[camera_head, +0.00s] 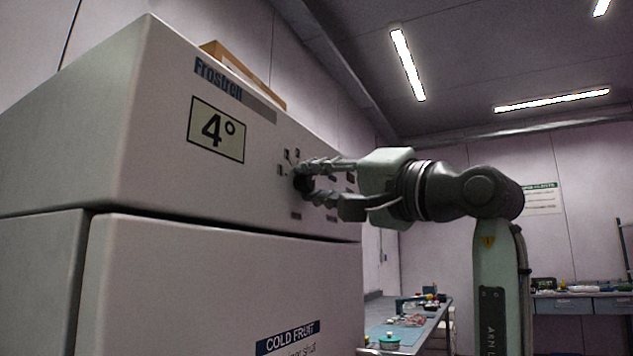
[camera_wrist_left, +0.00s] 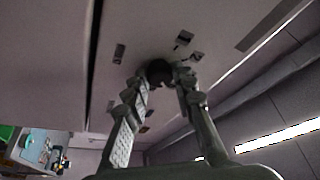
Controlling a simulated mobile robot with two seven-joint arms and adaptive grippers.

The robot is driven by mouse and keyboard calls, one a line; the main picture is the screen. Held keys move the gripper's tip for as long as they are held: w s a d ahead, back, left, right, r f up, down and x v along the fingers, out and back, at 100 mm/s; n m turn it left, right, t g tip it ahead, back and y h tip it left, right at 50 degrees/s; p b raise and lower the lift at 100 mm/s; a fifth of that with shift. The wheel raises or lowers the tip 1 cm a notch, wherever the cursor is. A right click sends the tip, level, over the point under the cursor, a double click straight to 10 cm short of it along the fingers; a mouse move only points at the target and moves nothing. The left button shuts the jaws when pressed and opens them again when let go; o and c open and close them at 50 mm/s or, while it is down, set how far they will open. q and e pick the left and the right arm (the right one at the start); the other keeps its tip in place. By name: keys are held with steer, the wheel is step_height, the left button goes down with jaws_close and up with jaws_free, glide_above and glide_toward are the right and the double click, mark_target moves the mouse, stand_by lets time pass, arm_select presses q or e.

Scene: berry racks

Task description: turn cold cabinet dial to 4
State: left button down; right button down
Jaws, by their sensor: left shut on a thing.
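The cold cabinet (camera_head: 170,100) is a large pale box with a "4°" plate (camera_head: 217,129) on its upper front. Its small dark round dial (camera_head: 302,184) sits to the right of the plate, with small marks around it. My left gripper (camera_head: 309,181) reaches in from the right and is shut on the dial, with one finger above and one below. In the left wrist view the dial (camera_wrist_left: 159,72) lies between the fingertips. Which mark the dial points to cannot be made out. My right gripper is not in view.
The cabinet door (camera_head: 220,280) below carries a "COLD FRUIT" label (camera_head: 287,337). A brown box (camera_head: 245,72) lies on top of the cabinet. A table (camera_head: 437,318) with small items stands behind at lower right, and another bench (camera_head: 590,304) stands at the far right.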

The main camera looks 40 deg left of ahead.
arm_select(q)
steer(key=c, duration=1.3)
jaws_free()
steer(key=shift+o, duration=0.2)
steer(key=v, duration=1.2)
